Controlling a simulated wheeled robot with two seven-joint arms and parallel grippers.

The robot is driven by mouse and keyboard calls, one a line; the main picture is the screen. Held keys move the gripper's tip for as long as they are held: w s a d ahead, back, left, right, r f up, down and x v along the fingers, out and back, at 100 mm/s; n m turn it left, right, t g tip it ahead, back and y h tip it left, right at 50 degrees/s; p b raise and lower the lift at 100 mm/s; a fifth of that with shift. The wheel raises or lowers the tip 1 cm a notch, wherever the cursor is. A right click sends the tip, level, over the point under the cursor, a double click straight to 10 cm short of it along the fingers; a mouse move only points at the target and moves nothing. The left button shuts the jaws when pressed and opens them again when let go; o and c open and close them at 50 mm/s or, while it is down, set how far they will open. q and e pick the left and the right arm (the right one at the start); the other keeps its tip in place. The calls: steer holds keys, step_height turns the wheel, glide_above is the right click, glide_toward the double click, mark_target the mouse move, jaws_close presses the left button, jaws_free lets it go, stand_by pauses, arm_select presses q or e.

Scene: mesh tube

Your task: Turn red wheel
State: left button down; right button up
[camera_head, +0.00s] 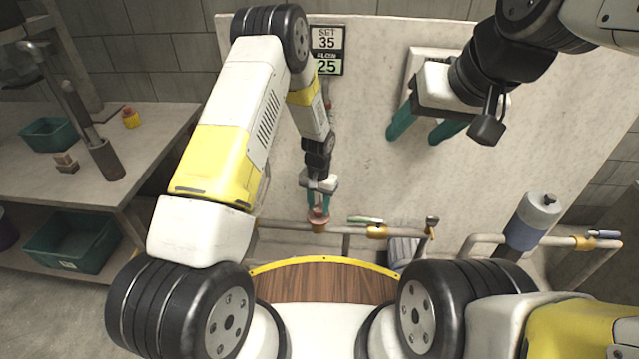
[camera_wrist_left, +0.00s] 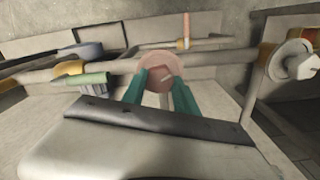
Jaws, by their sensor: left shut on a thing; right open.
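The red wheel (camera_head: 318,217) is a small, faded reddish disc at the pipe run low on the wall panel. In the left wrist view the red wheel (camera_wrist_left: 161,70) sits in front of the pipe. My left gripper (camera_head: 318,203) reaches down to it, and its teal fingers (camera_wrist_left: 163,88) are shut on the wheel, one on each side. The fingers cover part of its rim. My right gripper (camera_head: 420,132) is open and empty, high at the right in front of the panel, far from the wheel.
A sign (camera_head: 327,50) reads SET 35 and FLOW 25. A green-handled valve (camera_head: 365,220) and a brass fitting (camera_head: 377,232) lie right of the wheel on the pipe. A grey cylinder (camera_head: 533,220) stands further right. A bench (camera_head: 150,125) with teal bins is at the left.

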mark_target(318, 208)
arm_select(q)
steer(key=n, duration=0.5)
steer(key=shift+n, duration=0.3)
stand_by(0.5)
steer(key=c, duration=0.9)
jaws_free()
steer(key=shift+c, duration=0.2)
steer(key=shift+r, duration=3.95)
